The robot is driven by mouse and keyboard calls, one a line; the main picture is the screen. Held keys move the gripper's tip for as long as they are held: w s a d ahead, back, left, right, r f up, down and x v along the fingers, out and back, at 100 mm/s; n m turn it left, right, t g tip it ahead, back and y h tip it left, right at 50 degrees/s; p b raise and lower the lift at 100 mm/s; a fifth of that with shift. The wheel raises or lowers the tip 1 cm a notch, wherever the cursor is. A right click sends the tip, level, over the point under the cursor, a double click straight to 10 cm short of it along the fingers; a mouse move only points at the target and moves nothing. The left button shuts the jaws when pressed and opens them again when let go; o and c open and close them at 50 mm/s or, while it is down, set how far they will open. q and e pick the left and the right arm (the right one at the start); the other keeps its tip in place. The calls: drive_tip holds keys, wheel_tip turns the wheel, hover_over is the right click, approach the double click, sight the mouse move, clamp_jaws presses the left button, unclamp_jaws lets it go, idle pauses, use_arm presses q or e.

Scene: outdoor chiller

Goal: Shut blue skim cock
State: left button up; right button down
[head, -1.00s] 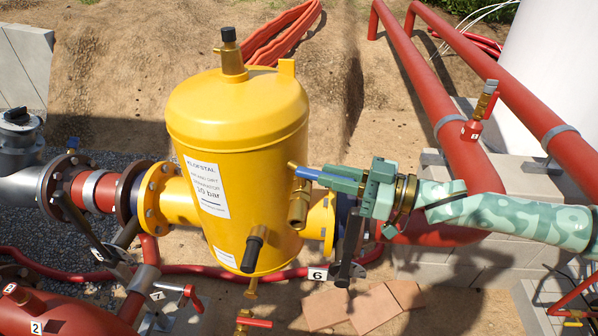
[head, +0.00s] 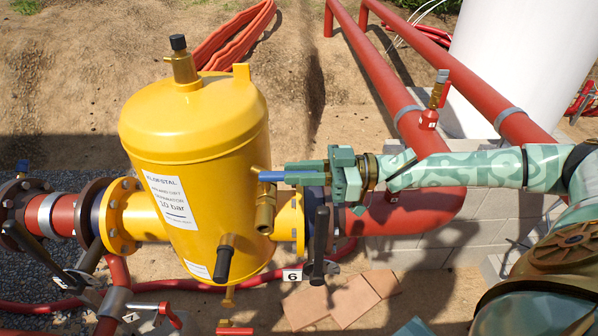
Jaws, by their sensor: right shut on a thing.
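The blue skim cock has a blue lever (head: 272,176) and a brass body (head: 265,207) on the right side of the yellow separator vessel (head: 195,135). The lever points right, roughly level in the picture, across the top of the brass body, which hangs downward. My right gripper (head: 290,174) comes in from the right and is shut on the blue lever, with one finger above it and one below. The lever's far end is hidden between the fingers. My left gripper is not in view.
A black-handled valve (head: 319,245) stands just below my right gripper, near the tag 6 (head: 292,275). Red pipes (head: 440,150) run behind my right arm. A red-handled valve (head: 432,105) stands on them. Paving slabs (head: 345,300) lie on the ground below.

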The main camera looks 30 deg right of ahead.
drive_tip(key=c, duration=1.3)
unclamp_jaws()
drive_tip(key=shift+s+d+f, duration=0.1)
drive_tip(key=shift+d, duration=0.15)
drive_tip(key=b+v, duration=0.5)
drive_tip(key=v, duration=1.1)
drive_tip(key=shift+b, duration=0.3)
